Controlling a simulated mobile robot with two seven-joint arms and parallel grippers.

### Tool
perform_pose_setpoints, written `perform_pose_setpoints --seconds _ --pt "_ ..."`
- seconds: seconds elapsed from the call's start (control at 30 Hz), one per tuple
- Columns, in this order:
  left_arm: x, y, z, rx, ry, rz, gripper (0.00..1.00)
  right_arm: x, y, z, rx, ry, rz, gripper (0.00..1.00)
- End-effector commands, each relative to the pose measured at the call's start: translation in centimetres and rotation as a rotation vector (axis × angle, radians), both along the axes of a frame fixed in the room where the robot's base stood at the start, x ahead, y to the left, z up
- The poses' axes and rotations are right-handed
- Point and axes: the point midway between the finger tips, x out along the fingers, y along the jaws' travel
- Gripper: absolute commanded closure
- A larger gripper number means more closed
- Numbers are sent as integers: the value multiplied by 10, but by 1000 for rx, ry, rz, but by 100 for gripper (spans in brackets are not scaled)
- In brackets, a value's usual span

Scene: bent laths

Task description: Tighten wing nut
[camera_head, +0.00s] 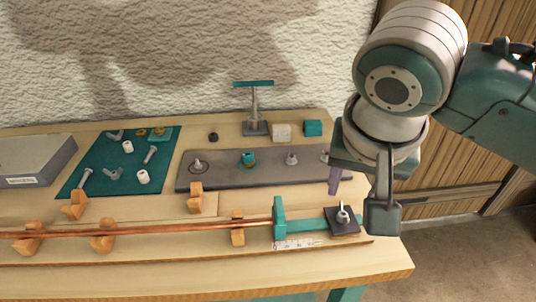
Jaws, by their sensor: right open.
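A light metal wing nut (343,214) sits on a dark square plate (332,228) at the right end of a teal stop (280,220), near the table's right edge. My right gripper (360,198) hangs from the upper right with its jaws open and empty. One broad grey finger shows just right of the wing nut. The gripper appears above and beside the nut, and I cannot tell how far apart they are in depth. A copper-coloured lath (160,229) runs left from the teal stop through wooden blocks. My left gripper is out of view.
A dark grey strip (225,180) with several small posts lies behind the lath. A teal mat (105,160) holds loose bolts, white cylinders and other small hardware. A grey box (35,162) stands far left. A teal-topped stand (255,110) is at the back. The front table strip is clear.

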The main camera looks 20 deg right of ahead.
Motion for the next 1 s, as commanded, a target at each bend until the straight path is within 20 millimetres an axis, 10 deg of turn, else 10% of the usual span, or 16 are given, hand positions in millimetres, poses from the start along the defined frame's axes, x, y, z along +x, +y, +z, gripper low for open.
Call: perform_pose_setpoints --seconds 0.5,1.0 --pt "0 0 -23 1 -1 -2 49 25 -20 -77 -2 2 -4 46" --pt "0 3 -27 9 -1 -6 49 30 -23 -90 -1 -1 -2 50"
